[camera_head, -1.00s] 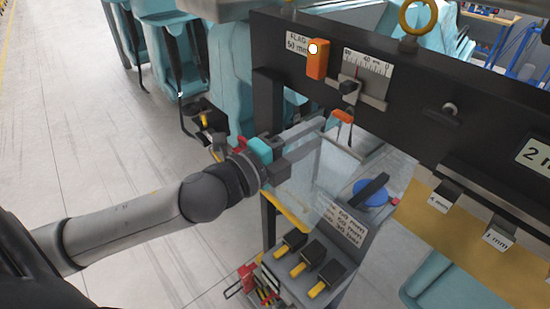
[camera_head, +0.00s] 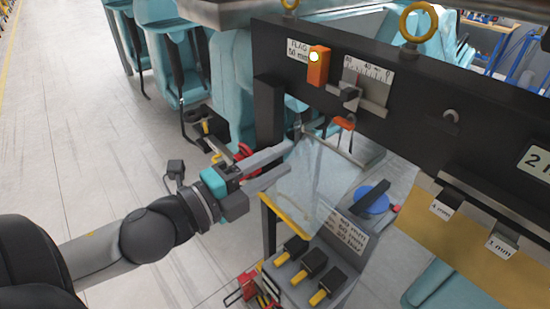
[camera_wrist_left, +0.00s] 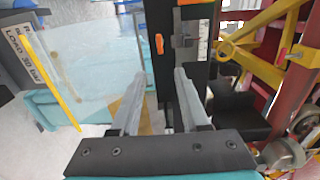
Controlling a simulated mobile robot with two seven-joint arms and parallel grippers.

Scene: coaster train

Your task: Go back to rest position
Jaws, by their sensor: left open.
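My left gripper (camera_head: 282,164) comes in from the lower left in the head view. Its two grey fingers are apart and empty. They point right, in front of the clear panel (camera_head: 300,190) and below the orange flag block (camera_head: 319,66) on the dark beam (camera_head: 400,110). In the left wrist view the open fingers (camera_wrist_left: 158,85) point toward the dark upright beam with the scale plate (camera_wrist_left: 203,42). Nothing lies between the fingers. My right gripper does not show in either view.
A grey control box with several yellow-black levers (camera_head: 311,263) stands below the clear panel. A blue round button (camera_head: 371,198) is beside it. Teal seats (camera_head: 171,55) stand at the back left. The pale floor (camera_head: 90,150) at left is clear.

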